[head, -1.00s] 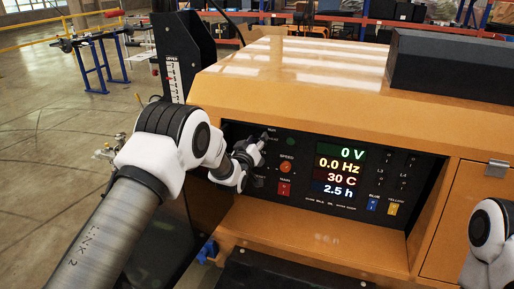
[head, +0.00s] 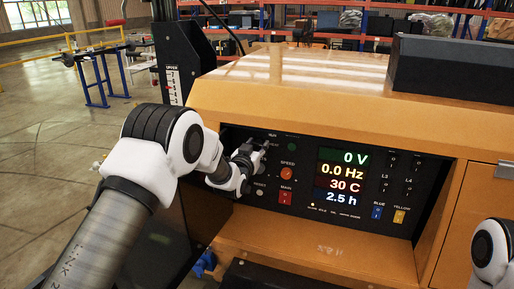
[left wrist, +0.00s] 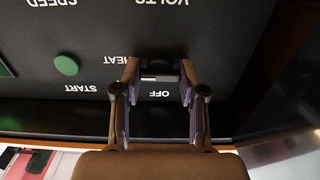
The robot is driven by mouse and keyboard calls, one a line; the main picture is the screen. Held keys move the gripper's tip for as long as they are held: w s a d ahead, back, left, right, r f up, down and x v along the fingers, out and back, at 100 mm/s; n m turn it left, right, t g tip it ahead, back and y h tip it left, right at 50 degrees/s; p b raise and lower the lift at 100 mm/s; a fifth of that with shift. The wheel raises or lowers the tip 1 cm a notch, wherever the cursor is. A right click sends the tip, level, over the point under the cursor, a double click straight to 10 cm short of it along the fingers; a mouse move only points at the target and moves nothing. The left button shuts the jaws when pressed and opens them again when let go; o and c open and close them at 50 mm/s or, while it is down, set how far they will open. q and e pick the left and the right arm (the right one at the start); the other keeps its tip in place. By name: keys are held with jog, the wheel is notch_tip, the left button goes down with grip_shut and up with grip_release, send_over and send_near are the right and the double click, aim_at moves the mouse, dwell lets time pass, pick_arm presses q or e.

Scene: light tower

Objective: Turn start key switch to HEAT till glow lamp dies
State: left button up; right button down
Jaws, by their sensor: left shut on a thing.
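The dark control panel (head: 320,222) is set in the orange cabinet. My left gripper (head: 264,146) is at its upper left. In the left wrist view my left gripper (left wrist: 158,72) is shut on the start key switch (left wrist: 160,78), a small dark piece with a light edge between the fingertips. The OFF, HEAT and START labels lie upside down around it. The exact angle of the key is hard to tell. A dull green round button or lamp (head: 292,146) is right of the gripper. I cannot make out a lit glow lamp. My right gripper is out of view.
The display (head: 342,176) reads 0 V, 0.0 Hz, 30 C and 2.5 h. An orange speed knob (head: 286,173), a red main switch (head: 285,197) and blue (head: 376,212) and yellow (head: 399,216) sockets are on the panel. A cabinet ledge (head: 300,245) juts out below.

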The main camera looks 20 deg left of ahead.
pick_arm(q)
jog(key=o, duration=1.2)
jog(key=shift+c, duration=0.2)
jog(key=s, duration=1.2)
jog(key=shift+a, duration=0.2)
